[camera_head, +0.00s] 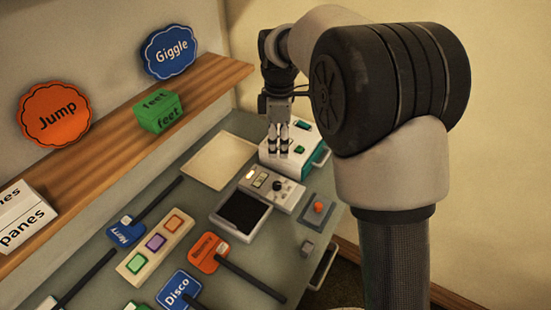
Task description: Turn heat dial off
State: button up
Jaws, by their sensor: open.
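A light grey control panel (272,188) lies on the table, with a lit yellowish lamp (250,174) at its left end, a small switch and a dark round dial (277,186). I cannot read any marking at the dial, so its setting is unclear. My gripper (279,150) points down over the white box (270,158) with green parts, just behind the panel. Its fingers are open, and I see nothing between them. I cannot tell whether the fingertips touch the box. The gripper is apart from the dial.
A dark square plate (243,210) in a light frame sits in front of the panel. An orange button (318,207) on a grey base is at its right. Sign paddles and a colored-button strip (155,246) cover the left. A wooden shelf (110,131) runs along the wall.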

aim_at(277, 184)
jog(key=f+b, duration=0.1)
jog(key=f, duration=0.5)
jog(key=f+b, duration=0.2)
jog(key=f, duration=0.4)
jog(key=f+b, duration=0.2)
jog(key=f, duration=0.4)
jog(key=shift+w+a, duration=0.15)
jog(key=shift+w, duration=0.15)
jog(key=shift+c, duration=0.4)
grip_shut()
